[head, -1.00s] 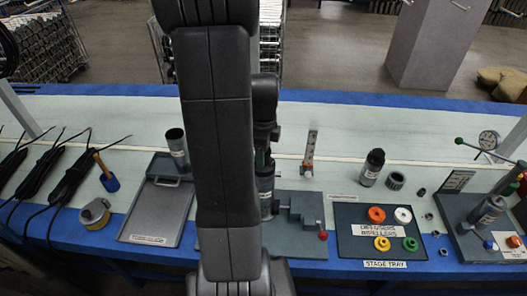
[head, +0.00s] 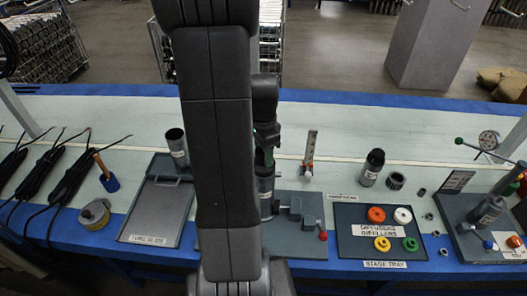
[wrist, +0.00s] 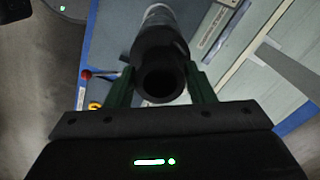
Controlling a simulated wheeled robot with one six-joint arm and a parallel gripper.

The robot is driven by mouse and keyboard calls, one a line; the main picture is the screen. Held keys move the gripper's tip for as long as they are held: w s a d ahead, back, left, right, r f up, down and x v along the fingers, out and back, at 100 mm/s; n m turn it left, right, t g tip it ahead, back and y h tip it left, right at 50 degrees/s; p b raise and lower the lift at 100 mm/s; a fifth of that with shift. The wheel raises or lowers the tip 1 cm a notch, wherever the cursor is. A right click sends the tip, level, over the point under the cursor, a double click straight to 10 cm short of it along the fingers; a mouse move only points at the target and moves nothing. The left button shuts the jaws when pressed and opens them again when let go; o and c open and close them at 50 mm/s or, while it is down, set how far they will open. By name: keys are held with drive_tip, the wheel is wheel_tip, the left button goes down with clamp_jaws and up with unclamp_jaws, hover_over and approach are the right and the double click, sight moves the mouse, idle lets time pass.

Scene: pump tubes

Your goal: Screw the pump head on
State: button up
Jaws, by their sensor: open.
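A grey tube (head: 265,187) stands upright in the vise (head: 303,208), partly behind my arm in the head view. In the wrist view I look down along the tube (wrist: 157,17), which has a black hollow cylinder (wrist: 160,50) at its near end. Whether this black piece is a separate pump head, and whether it is seated on the tube, I cannot tell. My gripper (wrist: 160,76) is open, with one green finger on each side of the black piece. Finger contact is unclear. In the head view the gripper (head: 264,156) is above the tube, mostly hidden.
A stage tray (head: 345,240) with coloured rings lies right of the vise. A black-topped cylinder (head: 372,167) and a dark ring (head: 396,181) stand behind it. A gauge stand (head: 480,225) is far right. A grey tray (head: 155,212) and a cup (head: 176,146) are left.

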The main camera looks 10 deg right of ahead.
drive_tip(key=n, duration=0.5)
drive_tip(key=shift+n, duration=0.4)
drive_tip(key=shift+c, duration=0.2)
drive_tip(key=c, duration=0.8)
drive_tip(key=shift+m, duration=1.8)
